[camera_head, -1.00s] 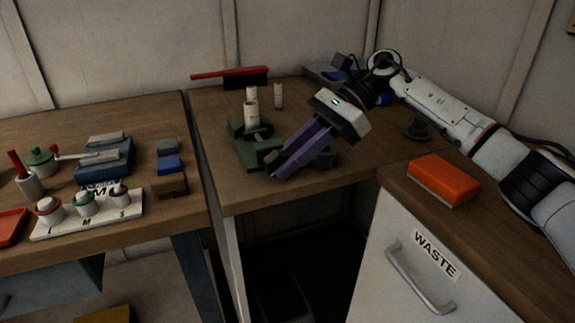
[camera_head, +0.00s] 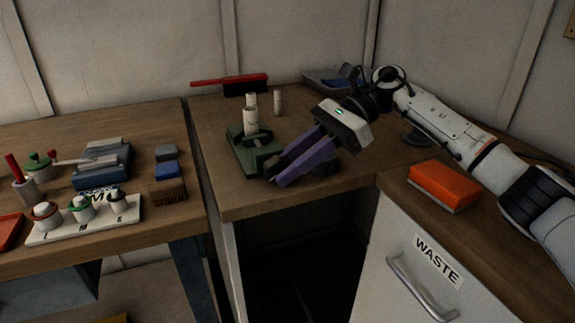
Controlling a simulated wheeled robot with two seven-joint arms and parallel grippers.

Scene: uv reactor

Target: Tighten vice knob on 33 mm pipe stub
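The green vice (camera_head: 240,153) stands on the middle wooden bench. A pale, upright pipe stub (camera_head: 251,124) is in it. My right gripper (camera_head: 274,181) comes in from the right, tilted down. Its two purple fingers reach the front right side of the vice, with the tips low by its front end. The fingers cover that end, so the vice knob does not show clearly. I cannot tell whether the fingertips touch or grip it. My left gripper is out of view.
A red-handled brush (camera_head: 228,83) and a small pale cylinder (camera_head: 278,102) are behind the vice. An orange block (camera_head: 444,186) lies on the WASTE cabinet (camera_head: 400,240). The left bench holds a white rack (camera_head: 60,234) and blocks. The bench's front left is clear.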

